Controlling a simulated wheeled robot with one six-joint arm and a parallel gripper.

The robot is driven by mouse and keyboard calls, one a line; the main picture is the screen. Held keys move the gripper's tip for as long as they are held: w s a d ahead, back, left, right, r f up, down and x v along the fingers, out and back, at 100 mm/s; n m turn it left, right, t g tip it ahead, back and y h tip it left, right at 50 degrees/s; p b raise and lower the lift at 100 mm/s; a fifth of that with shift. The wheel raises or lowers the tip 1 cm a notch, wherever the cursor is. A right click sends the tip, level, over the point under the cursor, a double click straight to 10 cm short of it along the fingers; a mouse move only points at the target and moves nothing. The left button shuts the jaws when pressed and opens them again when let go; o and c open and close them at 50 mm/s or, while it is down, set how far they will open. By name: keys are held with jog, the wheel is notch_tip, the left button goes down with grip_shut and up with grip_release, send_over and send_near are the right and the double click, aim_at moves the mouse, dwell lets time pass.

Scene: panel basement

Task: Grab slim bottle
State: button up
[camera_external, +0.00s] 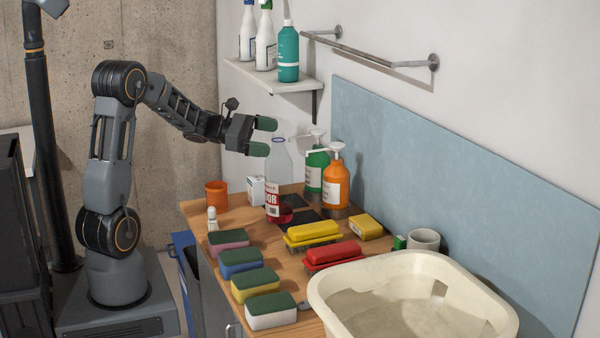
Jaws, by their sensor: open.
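A slim clear bottle (272,199) with a red and white label and red liquid at its bottom stands upright on the wooden counter (213,258). My gripper (263,136) is open and empty, with green-tipped fingers one above the other. It points right, level with the upper part of the bottle and just left of its neck in the picture. I cannot tell the exact gap in depth, but no grip on the bottle shows.
Green (316,171) and orange (336,180) pump bottles stand right behind the slim bottle. A small white box (256,190) and an orange cup (216,194) are left. Several sponges (240,262), yellow (313,232) and red (333,254) brushes and a cream basin (451,284) fill the front.

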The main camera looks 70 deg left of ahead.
notch_tip(320, 180, down, 2)
jog(key=a+f+n+h+b, duration=0.1)
jog(key=a+n+h+b, duration=0.1)
jog(key=a, duration=0.1)
send_near(291, 169)
jog(key=shift+w, duration=1.15)
jog(key=shift+f+p+x, duration=0.2)
jog(key=shift+p+x, duration=0.05)
jog(key=shift+x, duration=0.95)
jog(key=shift+f+p+x, duration=0.2)
jog(key=shift+p+x, duration=0.05)
jog(key=shift+x, duration=0.9)
jog(key=shift+s+d, duration=0.15)
jog(key=c, duration=1)
